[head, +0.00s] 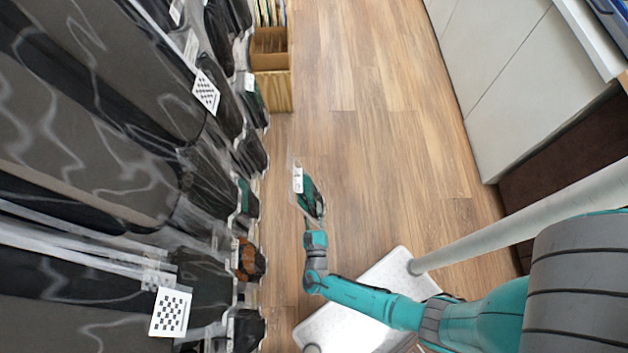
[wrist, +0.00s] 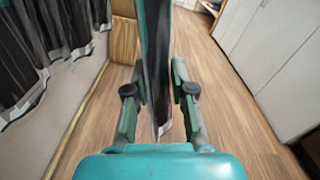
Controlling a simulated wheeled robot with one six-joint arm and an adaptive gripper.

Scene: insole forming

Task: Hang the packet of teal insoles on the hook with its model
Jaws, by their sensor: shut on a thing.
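The packet of teal insoles (head: 311,198) is in clear wrap with a white label at its far end. It is held out over the floor, apart from the rack on the left. In the wrist view the packet (wrist: 155,50) stands edge-on between the two fingers. My gripper (head: 313,226) is shut on it, and the fingers (wrist: 158,100) show on both sides of it. On the rack, packets with some teal show at two places, one (head: 245,196) level with my packet and one (head: 254,92) farther up. The hooks themselves are too small or covered to make out.
The rack of hanging dark packets (head: 190,180) fills the left side, with checkered marker cards (head: 171,312) on it. An orange-brown packet (head: 250,260) hangs nearer. A cardboard box (head: 270,50) stands at the rack's far end. White cabinets (head: 510,70) line the right. The wooden floor between is clear.

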